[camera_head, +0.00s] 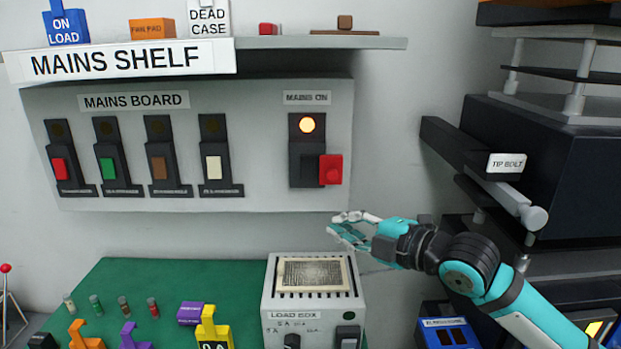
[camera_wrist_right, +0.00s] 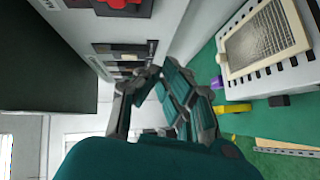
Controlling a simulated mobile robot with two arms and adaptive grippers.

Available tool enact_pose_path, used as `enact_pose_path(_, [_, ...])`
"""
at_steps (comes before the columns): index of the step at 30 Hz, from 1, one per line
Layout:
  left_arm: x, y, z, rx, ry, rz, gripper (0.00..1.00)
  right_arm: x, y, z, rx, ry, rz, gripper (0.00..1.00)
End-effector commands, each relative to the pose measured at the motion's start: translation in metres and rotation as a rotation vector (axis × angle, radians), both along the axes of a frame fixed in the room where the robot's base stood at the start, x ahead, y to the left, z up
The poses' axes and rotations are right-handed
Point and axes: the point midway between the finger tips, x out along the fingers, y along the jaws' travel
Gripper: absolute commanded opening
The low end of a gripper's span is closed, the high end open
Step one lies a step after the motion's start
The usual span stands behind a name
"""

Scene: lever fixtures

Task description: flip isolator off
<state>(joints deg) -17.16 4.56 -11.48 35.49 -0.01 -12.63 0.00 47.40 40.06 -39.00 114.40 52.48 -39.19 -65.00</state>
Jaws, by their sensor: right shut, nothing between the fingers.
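The isolator (camera_head: 308,150) is a black plate at the right of the grey mains board (camera_head: 262,150), under a "MAINS ON" label (camera_head: 307,97). Its lamp (camera_head: 307,124) glows amber. Its red handle (camera_head: 331,169) sticks out low on the plate, to the right. In the right wrist view the red handle (camera_wrist_right: 118,3) is cut off by the top edge. My right gripper (camera_head: 346,222) is below the handle, apart from it, in front of the wall and above the load box. It is shut and empty; its fingers also show in the right wrist view (camera_wrist_right: 165,76). My left gripper is out of view.
Several breakers with red, green, brown and cream levers (camera_head: 213,167) sit left of the isolator. The mains shelf (camera_head: 330,43) overhangs the board. The load box (camera_head: 312,315) stands below on a green mat (camera_head: 215,275). A dark machine with a tip bolt label (camera_head: 506,163) stands right.

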Motion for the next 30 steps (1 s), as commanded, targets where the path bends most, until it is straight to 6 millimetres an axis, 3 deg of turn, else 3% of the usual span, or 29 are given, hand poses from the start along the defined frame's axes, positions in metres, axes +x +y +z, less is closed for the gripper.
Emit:
enact_pose_path(3, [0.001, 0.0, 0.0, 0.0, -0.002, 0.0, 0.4, 0.008, -0.007, 0.031, -0.027, -0.09, 0.015, 0.0])
enact_pose_path(7, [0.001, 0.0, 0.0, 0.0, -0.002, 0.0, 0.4, 0.01, -0.01, 0.047, -0.04, -0.139, 0.022, 0.0])
enact_pose_path(21, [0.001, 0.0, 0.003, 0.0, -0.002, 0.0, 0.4, 0.014, -0.007, 0.051, -0.04, -0.146, 0.025, 0.0])
enact_pose_path(30, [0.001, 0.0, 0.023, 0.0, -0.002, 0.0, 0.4, 0.048, 0.03, 0.05, -0.037, -0.144, 0.027, 0.0])
